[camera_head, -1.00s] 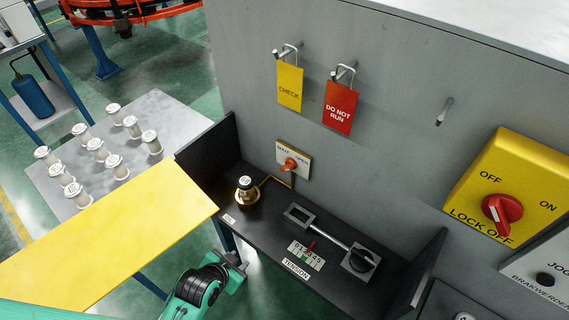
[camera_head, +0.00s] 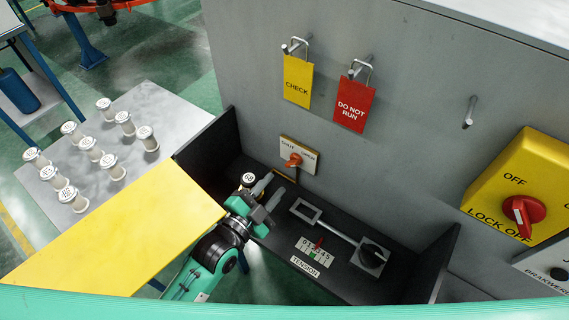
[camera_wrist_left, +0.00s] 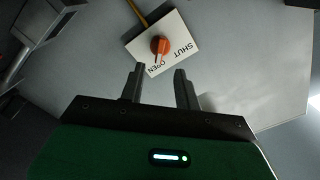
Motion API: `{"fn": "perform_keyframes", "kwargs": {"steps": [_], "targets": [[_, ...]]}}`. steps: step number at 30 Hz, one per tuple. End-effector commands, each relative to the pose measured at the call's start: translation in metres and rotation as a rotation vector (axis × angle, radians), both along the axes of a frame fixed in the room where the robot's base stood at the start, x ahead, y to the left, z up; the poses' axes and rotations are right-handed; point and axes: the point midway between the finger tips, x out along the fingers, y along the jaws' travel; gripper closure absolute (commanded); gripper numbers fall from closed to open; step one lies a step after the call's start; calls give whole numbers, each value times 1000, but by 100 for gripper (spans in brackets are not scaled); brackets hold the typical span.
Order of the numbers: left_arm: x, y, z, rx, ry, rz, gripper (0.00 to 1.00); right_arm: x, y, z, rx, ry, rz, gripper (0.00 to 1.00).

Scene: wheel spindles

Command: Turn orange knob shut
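The orange knob (camera_head: 293,160) sits on a small white plate (camera_head: 298,154) marked SHUT and OPEN, fixed to the grey cabinet wall above the black shelf. In the left wrist view the knob (camera_wrist_left: 159,45) lies ahead of the fingers, its handle pointing toward the OPEN side. My left gripper (camera_head: 269,187) is over the black shelf, below and left of the knob, apart from it. Its two fingers (camera_wrist_left: 157,82) are open with nothing between them. My right gripper is not in view.
A TENSION gauge (camera_head: 316,248) and a black-knobbed lever (camera_head: 371,256) stand on the shelf right of my gripper. CHECK (camera_head: 298,82) and DO NOT RUN (camera_head: 354,104) tags hang above. A yellow panel (camera_head: 115,228) lies left, beside a table with several white spools.

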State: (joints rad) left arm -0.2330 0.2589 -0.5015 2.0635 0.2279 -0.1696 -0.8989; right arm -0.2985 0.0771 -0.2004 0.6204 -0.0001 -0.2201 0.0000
Motion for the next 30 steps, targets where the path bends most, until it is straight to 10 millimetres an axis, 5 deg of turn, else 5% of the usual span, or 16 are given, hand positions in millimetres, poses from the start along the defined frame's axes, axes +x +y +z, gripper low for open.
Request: {"fn": "perform_keyframes", "kwargs": {"steps": [16, 27, 30], "targets": [[56, -38, 2, 0, -9, -1, 67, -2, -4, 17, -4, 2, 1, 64], [62, -42, 1, -1, -8, -1, 67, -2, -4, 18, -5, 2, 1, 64], [62, -42, 1, -1, -8, -1, 83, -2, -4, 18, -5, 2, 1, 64]]}}
